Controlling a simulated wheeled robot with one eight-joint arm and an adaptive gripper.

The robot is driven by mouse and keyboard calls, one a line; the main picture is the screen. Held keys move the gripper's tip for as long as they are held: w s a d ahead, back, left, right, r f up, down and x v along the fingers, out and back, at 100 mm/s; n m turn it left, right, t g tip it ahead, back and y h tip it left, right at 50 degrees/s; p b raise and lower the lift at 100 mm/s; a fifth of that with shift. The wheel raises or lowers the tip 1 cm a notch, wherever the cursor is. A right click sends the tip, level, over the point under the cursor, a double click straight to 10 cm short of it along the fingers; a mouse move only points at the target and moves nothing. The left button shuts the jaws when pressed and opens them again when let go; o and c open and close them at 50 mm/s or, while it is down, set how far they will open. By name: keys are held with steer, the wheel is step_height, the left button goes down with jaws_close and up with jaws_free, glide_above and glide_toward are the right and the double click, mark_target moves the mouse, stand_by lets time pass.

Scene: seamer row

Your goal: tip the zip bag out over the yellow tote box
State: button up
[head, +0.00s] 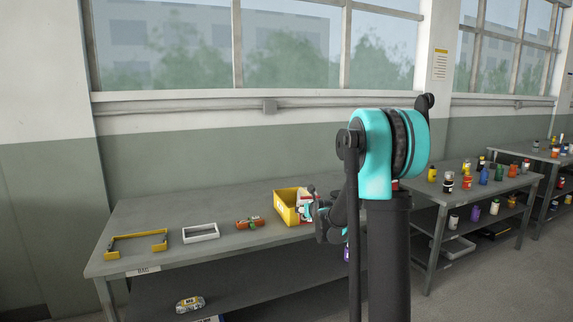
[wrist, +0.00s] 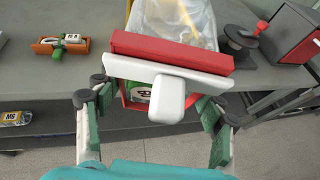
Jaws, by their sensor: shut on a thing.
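The yellow tote box (head: 287,209) stands on the bench toward its right end in the head view. In the wrist view only a thin yellow strip shows beside and through the bag. The zip bag (wrist: 183,22) is clear, with a red band and a white slider piece across its near end. My gripper (wrist: 150,98) has its fingers at either side of that end and is shut on the bag. In the head view my gripper (head: 312,209) is at the box's right side, with red and white bag parts close against it. The bag's contents are not clear.
An orange tray (head: 249,224) with a green item, a white frame (head: 201,233) and a yellow frame (head: 137,244) lie left on the bench. A package (head: 190,304) is on the lower shelf.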

mark_target(301, 192)
steer(key=shift+a+r+g, duration=0.25)
steer(key=shift+r+g, duration=0.35)
steer(key=r+g, duration=0.1)
steer(key=a+r+n+g, duration=0.1)
steer(key=g, duration=0.1)
steer(key=shift+w, duration=0.4)
steer(key=r+g, duration=0.1)
steer(key=g, duration=0.1)
steer(key=a+r+g, duration=0.1)
steer(key=g, duration=0.2)
steer(key=r+n+g, duration=0.1)
steer(key=r+g, duration=0.1)
steer(key=shift+w+a+h, duration=0.3)
steer(key=shift+w+a, duration=0.05)
steer(key=shift+w, duration=0.05)
steer(key=shift+a+r+g, duration=0.25)
steer(key=shift+r+g, duration=0.5)
steer(key=shift+g, duration=0.35)
steer(key=r+g, duration=0.1)
steer(key=a+r+n+g+h, duration=0.1)
steer(key=shift+w+r, duration=0.2)
steer(key=shift+r, duration=0.15)
